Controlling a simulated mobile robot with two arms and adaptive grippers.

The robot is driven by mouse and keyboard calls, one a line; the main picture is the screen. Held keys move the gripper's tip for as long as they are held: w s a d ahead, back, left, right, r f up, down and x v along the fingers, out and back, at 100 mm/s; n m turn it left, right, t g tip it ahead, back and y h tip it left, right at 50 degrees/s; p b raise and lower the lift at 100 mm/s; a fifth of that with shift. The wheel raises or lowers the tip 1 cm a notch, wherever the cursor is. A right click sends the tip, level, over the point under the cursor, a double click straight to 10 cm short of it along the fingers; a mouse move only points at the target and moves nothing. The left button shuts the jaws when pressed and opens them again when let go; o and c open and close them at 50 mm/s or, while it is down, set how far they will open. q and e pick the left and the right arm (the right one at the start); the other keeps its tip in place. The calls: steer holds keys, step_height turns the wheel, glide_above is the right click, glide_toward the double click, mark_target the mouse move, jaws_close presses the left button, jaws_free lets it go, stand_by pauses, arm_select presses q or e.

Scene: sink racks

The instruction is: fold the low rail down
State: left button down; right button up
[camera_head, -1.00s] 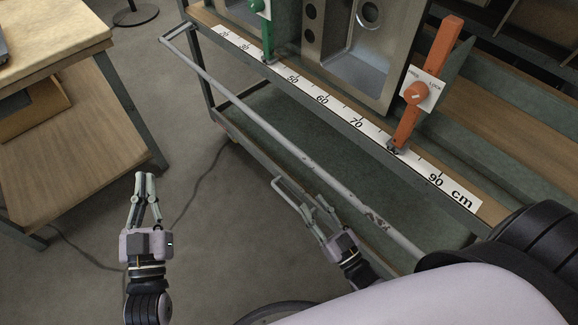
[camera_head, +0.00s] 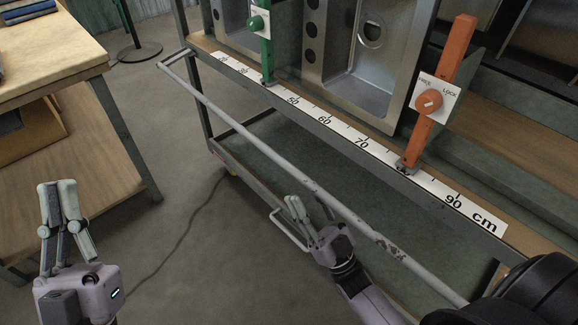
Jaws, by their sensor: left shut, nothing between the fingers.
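A long, worn grey rail (camera_head: 270,143) runs along the near side of the rack, held out from it by a bracket at its far-left end. A smaller pale loop-shaped bar (camera_head: 288,233) shows below the rail; how it joins the rack is hidden. I cannot tell for certain which of these is the low rail. My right gripper (camera_head: 294,204) is beside the loop bar, below the long rail in the picture; contact and finger gap are unclear. My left gripper (camera_head: 57,188) is shut and empty at the lower left, apart from the rack.
The rack's ruler strip (camera_head: 340,134) carries a green upright (camera_head: 266,55) and an orange upright (camera_head: 436,95) with a FREE/LOCK dial. Steel sinks (camera_head: 378,75) stand behind. A wooden bench (camera_head: 50,60) is at left. A cable (camera_head: 185,232) crosses the open floor.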

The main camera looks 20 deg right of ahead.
mark_target(289, 168)
steer(key=x, duration=0.7)
steer(key=shift+w+r, duration=0.2)
steer(key=shift+w, duration=0.1)
steer(key=shift+c, duration=0.2)
jaws_close()
stand_by(0.3)
